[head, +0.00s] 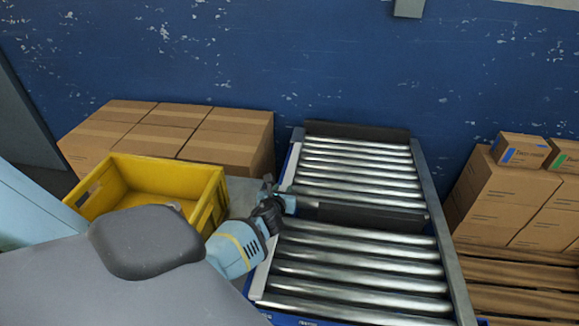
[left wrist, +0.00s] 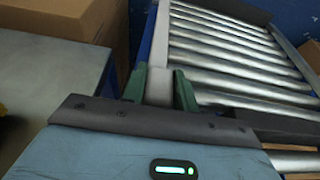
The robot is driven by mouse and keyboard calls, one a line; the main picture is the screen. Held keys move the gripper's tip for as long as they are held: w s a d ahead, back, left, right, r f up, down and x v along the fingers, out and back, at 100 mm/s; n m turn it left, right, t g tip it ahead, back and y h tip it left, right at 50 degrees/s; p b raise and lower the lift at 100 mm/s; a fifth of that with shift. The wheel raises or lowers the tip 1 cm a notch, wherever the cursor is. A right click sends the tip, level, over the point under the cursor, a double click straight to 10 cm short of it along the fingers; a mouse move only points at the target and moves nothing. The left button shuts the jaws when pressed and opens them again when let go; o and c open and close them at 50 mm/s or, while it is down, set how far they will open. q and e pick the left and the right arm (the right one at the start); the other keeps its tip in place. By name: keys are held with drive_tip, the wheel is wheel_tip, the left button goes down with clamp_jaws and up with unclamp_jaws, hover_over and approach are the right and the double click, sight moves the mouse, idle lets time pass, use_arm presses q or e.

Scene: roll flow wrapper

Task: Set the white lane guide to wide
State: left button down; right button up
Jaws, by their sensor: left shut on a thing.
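The white lane guide (head: 291,166) is a pale bar along the left side of the roller conveyor. It runs on toward me past my gripper, and its middle is hidden by the gripper. My left gripper (head: 279,194) reaches in from the left at the conveyor's left edge. In the left wrist view, its two green fingers (left wrist: 159,92) stand on either side of the pale guide (left wrist: 159,80) and are shut on it. My right gripper is in neither view.
The conveyor's metal rollers (head: 350,268) are bare, with a dark crosspiece (head: 370,216) between two sections. A yellow crate (head: 205,211) stands left of my gripper on a grey table (head: 240,188). Cardboard boxes stand behind it (head: 240,135) and at right (head: 510,190).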

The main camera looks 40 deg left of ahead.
use_arm(q)
drive_tip(key=shift+s+a, duration=0.1)
drive_tip(key=shift+a, duration=0.1)
drive_tip(key=c, duration=1.1)
unclamp_jaws()
drive_tip(key=shift+s+a, duration=0.15)
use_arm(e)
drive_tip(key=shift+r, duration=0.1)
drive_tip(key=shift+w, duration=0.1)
use_arm(q)
drive_tip(key=shift+s+d, duration=0.1)
drive_tip(key=shift+d, duration=0.15)
drive_tip(key=p+v, duration=0.2)
drive_tip(key=v, duration=0.4)
drive_tip(key=shift+s+r, duration=0.15)
drive_tip(key=shift+r, duration=0.05)
drive_tip(key=shift+s+d, duration=0.25)
drive_tip(key=shift+s, duration=0.1)
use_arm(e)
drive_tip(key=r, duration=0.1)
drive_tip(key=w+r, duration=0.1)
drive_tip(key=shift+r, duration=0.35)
